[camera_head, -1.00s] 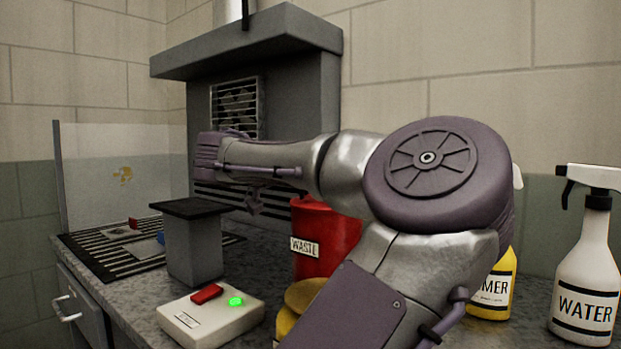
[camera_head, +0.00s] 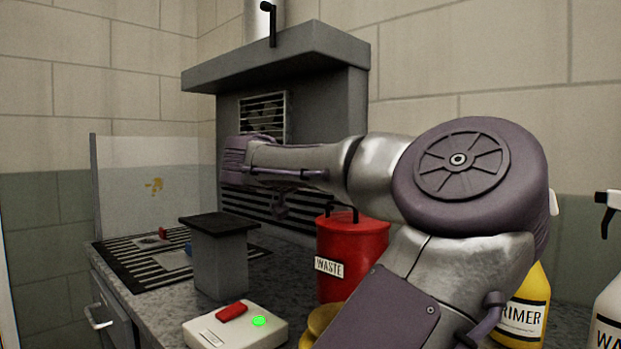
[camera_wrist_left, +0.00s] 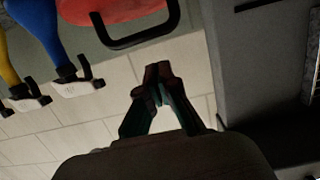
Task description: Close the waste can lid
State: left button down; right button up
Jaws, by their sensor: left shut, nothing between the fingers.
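The red waste can (camera_head: 352,250), labelled WASTE, stands on the counter behind my arm. A black handle (camera_head: 343,211) stands up at its top. I cannot tell how far down the lid sits. The wrist view is upside down and shows red of the can (camera_wrist_left: 115,8) at its top edge, with the black handle loop (camera_wrist_left: 140,35) jutting from it. My left gripper (camera_wrist_left: 158,72) is shut and empty, with its fingertips apart from the handle in the picture. In the head view, my arm crosses in front of the can and hides most of the gripper. My right gripper is not in view.
A yellow primer bottle (camera_head: 526,305) and a white spray bottle (camera_head: 610,310) stand to the right. A grey hood (camera_head: 300,60) rises behind. A grey block (camera_head: 219,262) and a switch box (camera_head: 235,328) with a green light stand left of the can.

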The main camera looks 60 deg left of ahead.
pick_arm(q)
jog(key=f+b+v, duration=0.1)
jog(key=f+v, duration=0.1)
jog(key=v, duration=0.7)
jog(key=shift+s+d, duration=0.25)
jog(key=shift+s, duration=0.05)
